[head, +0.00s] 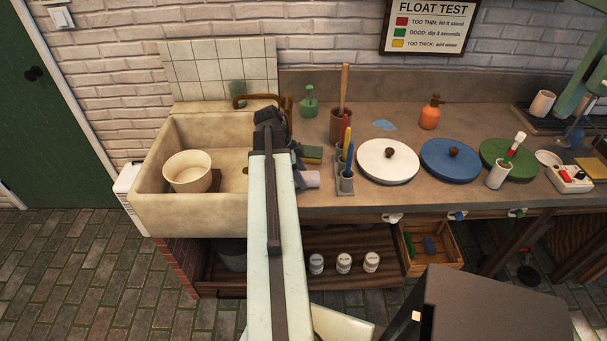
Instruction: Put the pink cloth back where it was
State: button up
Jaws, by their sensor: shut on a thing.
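The pink cloth (308,179) shows as a small pale lilac-pink shape just right of my arm, by the front edge of the counter near the sink. My gripper (298,163) is dark and sits at the far end of the arm, mostly hidden behind the wrist. It is shut, and the pink cloth is right at it. The arm hides the left part of the cloth, and I cannot tell whether the cloth touches the counter.
A sink (160,209) with a cream bowl (187,171) lies left. A grey holder (345,186) with coloured tools stands close right. White (380,166), blue (447,163) and green (522,166) lids lie further right.

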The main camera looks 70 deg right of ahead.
jog(key=shift+f, duration=0.25)
jog(key=o, duration=1.7)
jog(key=shift+r, duration=0.1)
jog(key=shift+c, duration=0.2)
jog(key=shift+r+p, duration=0.45)
jog(key=shift+r, duration=0.1)
jog(key=p+v, duration=1)
jog(key=v, duration=0.1)
jog(key=shift+w, duration=0.25)
jog(key=shift+a, duration=0.1)
